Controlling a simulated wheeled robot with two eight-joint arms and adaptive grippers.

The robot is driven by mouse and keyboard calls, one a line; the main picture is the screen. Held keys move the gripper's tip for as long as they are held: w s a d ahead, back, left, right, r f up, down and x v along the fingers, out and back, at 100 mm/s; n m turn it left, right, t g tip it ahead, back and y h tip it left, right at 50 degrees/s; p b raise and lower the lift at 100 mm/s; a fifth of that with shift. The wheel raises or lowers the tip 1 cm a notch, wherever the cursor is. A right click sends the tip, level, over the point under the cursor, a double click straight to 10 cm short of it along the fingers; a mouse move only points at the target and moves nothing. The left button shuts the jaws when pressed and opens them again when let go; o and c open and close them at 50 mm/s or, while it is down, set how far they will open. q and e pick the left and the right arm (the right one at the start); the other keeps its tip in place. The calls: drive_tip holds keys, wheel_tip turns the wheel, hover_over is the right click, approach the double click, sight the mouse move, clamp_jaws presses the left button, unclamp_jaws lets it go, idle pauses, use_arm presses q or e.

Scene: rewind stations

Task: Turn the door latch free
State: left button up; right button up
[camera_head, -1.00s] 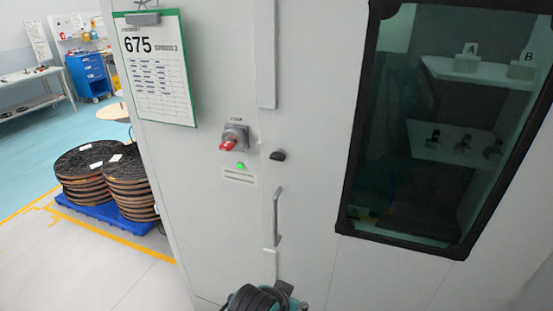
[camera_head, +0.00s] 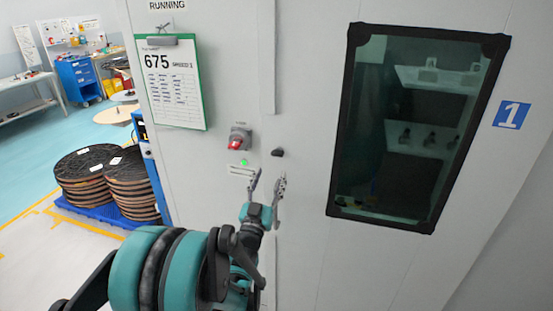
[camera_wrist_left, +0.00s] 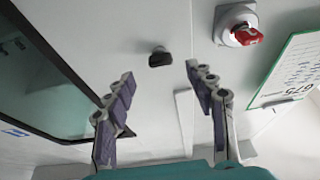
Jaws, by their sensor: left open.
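The door latch, a small black knob (camera_head: 278,152), sits on the light grey cabinet door (camera_head: 305,235). In the left wrist view the latch (camera_wrist_left: 159,57) shows just beyond the fingertips, between their lines. My left gripper (camera_head: 267,181) is open and empty, its fingers pointing up just below the latch. In the left wrist view the two fingers (camera_wrist_left: 160,74) are spread wide and apart from the latch. My right gripper is not in view.
A red rotary switch (camera_head: 239,138) with a green light (camera_head: 244,162) under it sits left of the latch. A clipboard (camera_head: 174,84) hangs above. A dark-framed window (camera_head: 342,120) is to the right. Stacked reels (camera_head: 90,170) stand at the left on a blue pallet.

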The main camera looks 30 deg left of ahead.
sight(276, 156)
use_arm(q)
drive_tip(key=shift+t, duration=0.3)
drive_tip(key=x, duration=0.7)
drive_tip(key=shift+w+a+r, duration=0.1)
drive_tip(key=shift+w+r, duration=0.1)
drive_tip(key=shift+w, duration=0.1)
drive_tip(key=c, duration=1.2)
